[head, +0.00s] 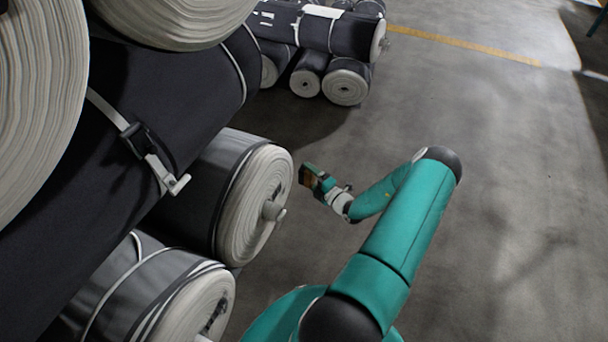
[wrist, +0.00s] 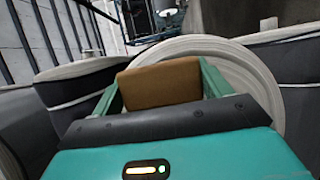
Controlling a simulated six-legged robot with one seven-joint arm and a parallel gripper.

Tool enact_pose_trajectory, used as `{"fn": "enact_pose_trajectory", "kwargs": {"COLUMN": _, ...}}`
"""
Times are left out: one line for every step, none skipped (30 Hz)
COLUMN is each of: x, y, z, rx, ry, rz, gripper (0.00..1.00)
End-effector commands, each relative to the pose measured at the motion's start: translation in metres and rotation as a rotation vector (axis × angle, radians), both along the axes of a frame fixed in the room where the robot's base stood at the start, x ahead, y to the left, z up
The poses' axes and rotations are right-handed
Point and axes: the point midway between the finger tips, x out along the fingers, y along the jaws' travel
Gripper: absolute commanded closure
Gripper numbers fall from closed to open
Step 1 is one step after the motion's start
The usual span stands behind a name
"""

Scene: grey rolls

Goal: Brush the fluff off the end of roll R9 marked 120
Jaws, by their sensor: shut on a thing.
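My gripper (head: 318,178) is shut on a brown block-like brush (wrist: 160,84), held between its two teal fingers. In the head view the brush (head: 304,177) is held in the air just right of a grey roll's pale end (head: 252,210), with a gap between them. In the wrist view a roll's round cream end (wrist: 262,85) shows behind the brush, partly hidden by it. A lower roll's end (head: 203,305) has dark marks near its middle. I cannot read R9 or 120 on any roll, and I cannot make out fluff for sure.
Large strapped rolls (head: 90,130) are stacked at the left. A strap buckle (head: 140,145) hangs in front of them. More rolls (head: 330,60) lie at the back. The concrete floor (head: 500,200) at right is clear, with a yellow line (head: 465,44) beyond.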

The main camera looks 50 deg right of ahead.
Motion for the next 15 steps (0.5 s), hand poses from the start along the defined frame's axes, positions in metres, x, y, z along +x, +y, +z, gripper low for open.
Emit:
{"fn": "enact_pose_trajectory", "kwargs": {"x": -0.0044, "y": -0.0018, "z": 0.0002, "rx": 0.0, "ry": 0.0, "rz": -0.001, "gripper": 0.41}}
{"fn": "enact_pose_trajectory", "kwargs": {"x": -0.0063, "y": -0.0024, "z": 0.0002, "rx": 0.0, "ry": 0.0, "rz": -0.001, "gripper": 0.41}}
{"fn": "enact_pose_trajectory", "kwargs": {"x": -0.008, "y": -0.0028, "z": 0.0002, "rx": 0.0, "ry": 0.0, "rz": 0.0, "gripper": 0.41}}
{"fn": "enact_pose_trajectory", "kwargs": {"x": -0.0087, "y": -0.003, "z": 0.0002, "rx": 0.0, "ry": 0.0, "rz": 0.0, "gripper": 0.41}}
{"fn": "enact_pose_trajectory", "kwargs": {"x": -0.009, "y": -0.003, "z": 0.0002, "rx": 0.0, "ry": 0.0, "rz": 0.0, "gripper": 0.41}}
{"fn": "enact_pose_trajectory", "kwargs": {"x": -0.009, "y": -0.003, "z": 0.0002, "rx": 0.0, "ry": 0.0, "rz": 0.001, "gripper": 0.41}}
{"fn": "enact_pose_trajectory", "kwargs": {"x": -0.0089, "y": -0.003, "z": 0.0002, "rx": 0.0, "ry": 0.0, "rz": 0.001, "gripper": 0.41}}
{"fn": "enact_pose_trajectory", "kwargs": {"x": -0.0088, "y": -0.0029, "z": 0.0002, "rx": 0.0, "ry": 0.0, "rz": 0.001, "gripper": 0.41}}
{"fn": "enact_pose_trajectory", "kwargs": {"x": -0.0088, "y": -0.003, "z": 0.0002, "rx": 0.0, "ry": 0.0, "rz": 0.0, "gripper": 0.41}}
{"fn": "enact_pose_trajectory", "kwargs": {"x": -0.0087, "y": -0.003, "z": 0.0002, "rx": 0.0, "ry": 0.0, "rz": 0.0, "gripper": 0.41}}
{"fn": "enact_pose_trajectory", "kwargs": {"x": -0.0088, "y": -0.003, "z": 0.0002, "rx": 0.0, "ry": 0.0, "rz": 0.0, "gripper": 0.41}}
{"fn": "enact_pose_trajectory", "kwargs": {"x": -0.0092, "y": -0.0032, "z": 0.0002, "rx": 0.0, "ry": 0.0, "rz": 0.0, "gripper": 0.41}}
{"fn": "enact_pose_trajectory", "kwargs": {"x": -0.0099, "y": -0.0035, "z": 0.0002, "rx": 0.0, "ry": 0.0, "rz": 0.0, "gripper": 0.41}}
{"fn": "enact_pose_trajectory", "kwargs": {"x": -0.011, "y": -0.004, "z": 0.0002, "rx": 0.0, "ry": 0.0, "rz": 0.0, "gripper": 0.41}}
{"fn": "enact_pose_trajectory", "kwargs": {"x": -0.0131, "y": -0.0049, "z": 0.0001, "rx": 0.0, "ry": 0.001, "rz": -0.001, "gripper": 0.41}}
